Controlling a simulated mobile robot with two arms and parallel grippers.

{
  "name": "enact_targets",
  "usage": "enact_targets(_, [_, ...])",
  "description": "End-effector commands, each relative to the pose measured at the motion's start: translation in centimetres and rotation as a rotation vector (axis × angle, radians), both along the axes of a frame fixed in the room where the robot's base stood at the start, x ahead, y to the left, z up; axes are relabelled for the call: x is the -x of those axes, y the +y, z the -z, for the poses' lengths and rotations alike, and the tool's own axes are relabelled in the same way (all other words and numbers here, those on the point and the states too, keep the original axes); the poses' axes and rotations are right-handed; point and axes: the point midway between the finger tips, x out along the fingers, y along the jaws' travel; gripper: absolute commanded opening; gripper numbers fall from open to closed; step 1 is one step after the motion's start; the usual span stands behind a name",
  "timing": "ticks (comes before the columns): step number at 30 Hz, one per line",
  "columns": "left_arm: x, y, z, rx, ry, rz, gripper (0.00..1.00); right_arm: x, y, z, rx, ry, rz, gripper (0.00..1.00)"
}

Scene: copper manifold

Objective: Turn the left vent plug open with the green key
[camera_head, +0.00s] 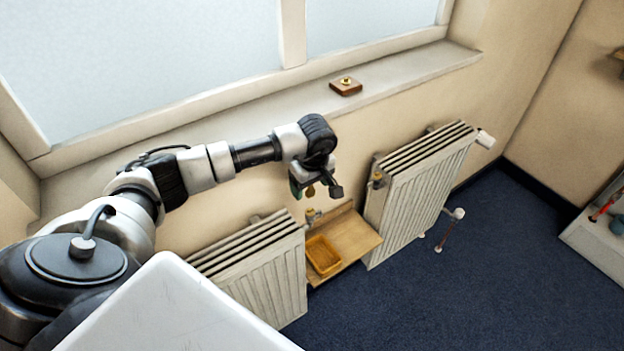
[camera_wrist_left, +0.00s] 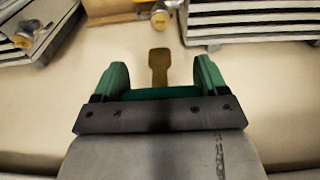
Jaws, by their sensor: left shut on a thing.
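My left gripper (camera_head: 316,186) hangs in front of the wall, above the gap between the two radiators. It is shut on the green key, whose brass shank (camera_wrist_left: 159,66) sticks out past the fingers in the left wrist view. The key's green part (camera_wrist_left: 158,93) lies between the green fingers. The left vent plug (camera_head: 311,214), small and brass, sits at the right end of the left radiator (camera_head: 257,262), below the gripper. In the left wrist view the plug (camera_wrist_left: 161,18) lies beyond the shank's tip, apart from it. My right gripper is not in view.
The right radiator (camera_head: 420,190) has its own brass plug (camera_head: 377,179) at its left end. A wooden shelf (camera_head: 353,237) with an orange tray (camera_head: 323,254) fills the space between the radiators. A wooden block (camera_head: 346,88) with a brass piece stands on the windowsill.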

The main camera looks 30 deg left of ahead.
Motion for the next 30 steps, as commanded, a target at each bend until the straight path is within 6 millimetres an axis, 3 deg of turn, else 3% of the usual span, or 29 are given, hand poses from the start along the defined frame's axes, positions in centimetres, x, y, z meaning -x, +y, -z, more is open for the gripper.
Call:
enact_targets(15, [0.0,0.0,4.1,0.001,0.001,0.000,0.52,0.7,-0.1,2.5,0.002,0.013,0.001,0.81])
enact_targets(30, [0.0,0.0,4.4,0.001,0.001,0.000,0.52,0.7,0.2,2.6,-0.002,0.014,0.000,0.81])
